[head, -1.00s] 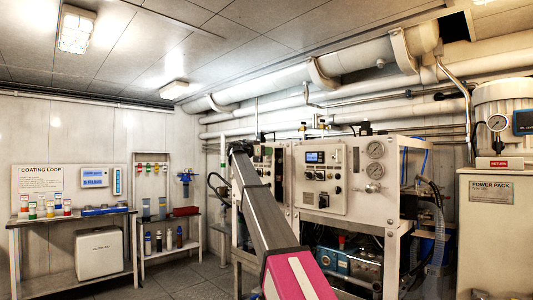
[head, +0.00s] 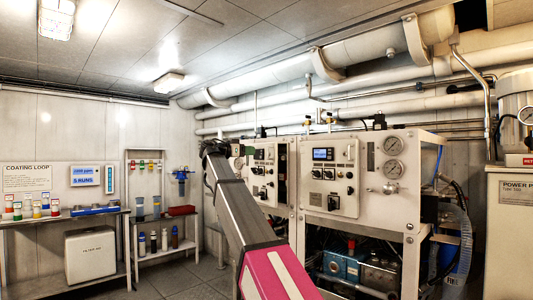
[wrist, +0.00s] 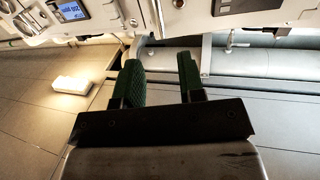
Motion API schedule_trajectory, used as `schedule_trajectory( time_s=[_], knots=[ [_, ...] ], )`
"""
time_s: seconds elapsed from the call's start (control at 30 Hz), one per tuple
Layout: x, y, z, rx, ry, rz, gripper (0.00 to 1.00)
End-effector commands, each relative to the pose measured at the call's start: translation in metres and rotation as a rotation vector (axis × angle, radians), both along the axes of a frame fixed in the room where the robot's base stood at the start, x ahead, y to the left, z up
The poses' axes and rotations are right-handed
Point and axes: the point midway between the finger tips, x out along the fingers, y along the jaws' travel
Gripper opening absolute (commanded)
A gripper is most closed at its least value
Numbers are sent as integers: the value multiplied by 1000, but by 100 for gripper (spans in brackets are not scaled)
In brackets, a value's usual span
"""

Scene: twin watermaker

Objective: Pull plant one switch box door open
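Two light-coloured switch boxes with displays and knobs show in the head view. The nearer switch box (head: 329,190) is at centre right. The farther switch box (head: 263,177) is left of it, with a dark gap along its right side. I cannot read which is plant one. My arm reaches toward the farther box, and its end hides part of that unit's left side. In the wrist view my gripper (wrist: 160,80) is open, its two green-padded fingers apart with nothing between them. A panel with a display (wrist: 70,10) is beyond the fingertips at the top left. No handle contact shows.
Gauges (head: 393,145) sit right of the nearer box. Pipes (head: 350,75) run overhead. A bench (head: 65,215) and a rack (head: 165,250) stand at the left wall. A power pack cabinet (head: 510,240) is at right. Floor (head: 190,280) left of my arm is clear.

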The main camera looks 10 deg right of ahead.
Motion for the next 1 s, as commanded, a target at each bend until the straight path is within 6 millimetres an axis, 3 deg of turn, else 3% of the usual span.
schedule_trajectory(
  time_s=[0.5,0.7,1.0],
  knots=[
    [33,-77,0,0,1,-1,36],
    [39,-92,0,0,1,-1,36],
    [40,-94,0,0,0,1,36]
  ],
)
